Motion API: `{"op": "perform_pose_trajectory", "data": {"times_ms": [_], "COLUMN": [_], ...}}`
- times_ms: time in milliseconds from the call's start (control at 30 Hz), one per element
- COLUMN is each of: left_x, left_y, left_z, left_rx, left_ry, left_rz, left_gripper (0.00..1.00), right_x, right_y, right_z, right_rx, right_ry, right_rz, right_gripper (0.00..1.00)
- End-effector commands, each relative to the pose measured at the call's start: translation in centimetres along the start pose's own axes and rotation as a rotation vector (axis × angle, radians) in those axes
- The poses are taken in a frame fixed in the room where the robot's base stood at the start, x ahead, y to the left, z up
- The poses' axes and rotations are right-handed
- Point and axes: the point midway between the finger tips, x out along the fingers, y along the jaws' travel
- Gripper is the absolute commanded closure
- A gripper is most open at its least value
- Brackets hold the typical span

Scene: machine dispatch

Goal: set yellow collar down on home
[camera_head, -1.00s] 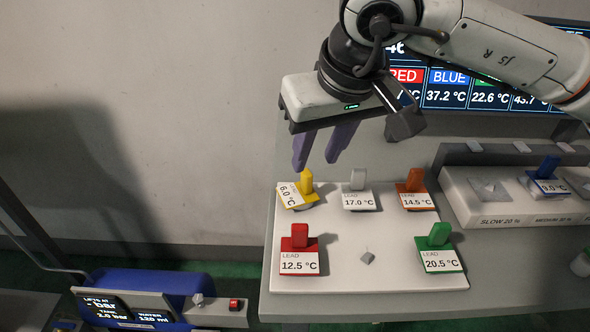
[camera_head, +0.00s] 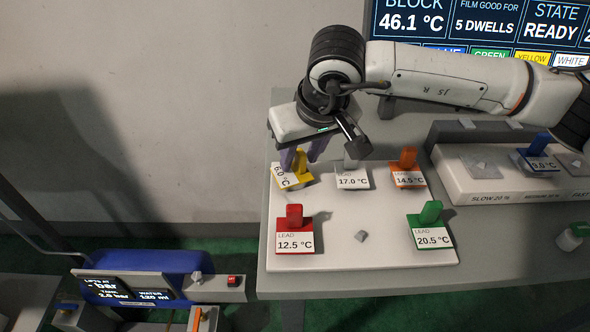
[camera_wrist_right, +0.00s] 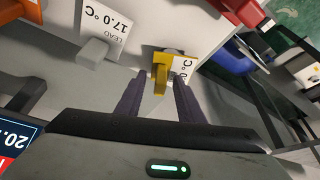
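The yellow collar (camera_head: 299,170), with a tag reading 6.0 °C, sits at the back left of the white board (camera_head: 335,257), turned askew to the other collars. My right gripper (camera_head: 301,157) is just above it, with its purple fingers pointing down. In the right wrist view the yellow collar's upright tab (camera_wrist_right: 160,79) stands between the two open fingers (camera_wrist_right: 158,88), with a gap on each side. No spot marked home is readable, so I cannot tell which place it is. My left gripper is not in view.
The board also holds white (camera_head: 351,175), orange (camera_head: 408,172), red (camera_head: 295,228) and green (camera_head: 428,226) collars. A bare grey peg (camera_head: 361,236) stands between red and green. A blue collar (camera_head: 537,149) sits on the raised block (camera_head: 465,180) at right.

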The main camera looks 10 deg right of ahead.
Motion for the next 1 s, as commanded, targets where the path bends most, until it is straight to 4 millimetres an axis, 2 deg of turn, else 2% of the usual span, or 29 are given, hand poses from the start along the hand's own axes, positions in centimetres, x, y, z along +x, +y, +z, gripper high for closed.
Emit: {"op": "perform_pose_trajectory", "data": {"times_ms": [133, 333, 700, 867, 1000], "left_x": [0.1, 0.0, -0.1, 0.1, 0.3], "left_y": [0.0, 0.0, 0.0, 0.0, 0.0], "left_z": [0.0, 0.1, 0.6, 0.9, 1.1], "left_rx": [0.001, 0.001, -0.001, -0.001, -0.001], "left_ry": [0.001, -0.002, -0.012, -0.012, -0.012], "left_rz": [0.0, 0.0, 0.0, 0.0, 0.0], "left_gripper": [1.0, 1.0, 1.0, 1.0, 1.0], "right_x": [0.0, 0.0, -0.6, -2.9, -5.6], "right_y": [0.0, 0.0, 0.0, 0.0, 0.0], "right_z": [0.0, 0.0, -0.3, -1.3, -2.5], "right_rx": [0.0, 0.001, 0.002, 0.002, 0.003], "right_ry": [0.0, 0.0, 0.003, 0.006, 0.006], "right_rz": [0.0, 0.0, 0.0, -0.001, 0.0], "right_gripper": [0.67, 1.0, 1.0, 1.0, 1.0]}}
